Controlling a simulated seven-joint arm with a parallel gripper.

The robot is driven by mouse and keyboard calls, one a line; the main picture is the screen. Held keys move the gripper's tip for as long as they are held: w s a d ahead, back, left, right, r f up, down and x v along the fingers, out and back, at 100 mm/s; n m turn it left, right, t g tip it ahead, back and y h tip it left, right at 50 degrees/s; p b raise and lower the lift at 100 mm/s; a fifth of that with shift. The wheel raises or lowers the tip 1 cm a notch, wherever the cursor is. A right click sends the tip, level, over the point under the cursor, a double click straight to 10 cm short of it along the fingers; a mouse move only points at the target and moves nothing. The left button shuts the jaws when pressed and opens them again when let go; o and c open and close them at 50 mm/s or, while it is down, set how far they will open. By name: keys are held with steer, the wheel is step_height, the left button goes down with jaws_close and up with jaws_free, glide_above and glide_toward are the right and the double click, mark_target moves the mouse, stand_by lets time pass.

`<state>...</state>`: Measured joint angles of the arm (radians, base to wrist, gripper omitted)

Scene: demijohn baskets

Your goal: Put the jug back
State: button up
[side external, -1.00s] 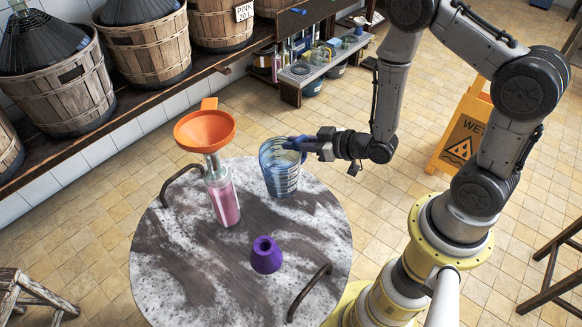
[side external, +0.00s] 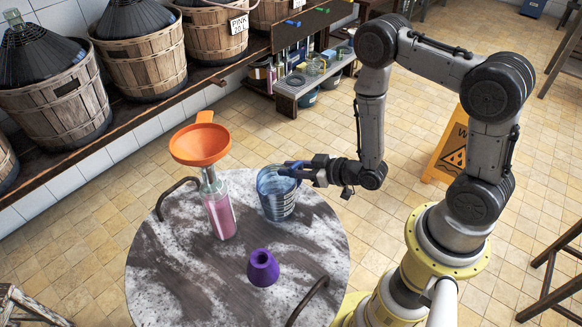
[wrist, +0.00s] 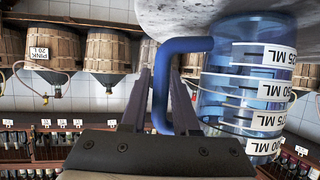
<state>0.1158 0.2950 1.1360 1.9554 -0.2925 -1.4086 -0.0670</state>
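The jug (side external: 276,196) is a clear blue measuring jug with white volume labels. It is upright at the far right part of the round table (side external: 180,275). My gripper (side external: 290,168) is at its handle, on the jug's right side.
A bottle of pink liquid (side external: 221,215) with an orange funnel (side external: 200,145) stands left of the jug. A purple cone-shaped piece (side external: 263,268) is nearer. A low shelf (side external: 315,82) with containers, basketed demijohns (side external: 140,55) and a yellow floor sign (side external: 448,150) stand beyond.

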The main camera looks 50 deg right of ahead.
steer(key=shift+o, duration=1.1)
steer(key=shift+r, duration=0.1)
steer(key=v, duration=1.2)
steer(key=w+d+r+g+h, duration=0.3)
steer(key=d+r+g+h, duration=0.15)
steer(key=r, duration=0.65)
steer(key=s+a+r+m+g+y, duration=0.1)
steer(key=s+a+r, duration=0.1)
steer(key=s+r, duration=0.3)
steer(key=s+a+r+m+g+y, duration=0.1)
steer(key=s+a+r+g, duration=0.1)
steer(key=s+r, duration=0.4)
steer(key=s+a, duration=0.1)
steer(key=s, duration=0.3)
steer(key=shift+s+r, duration=0.2)
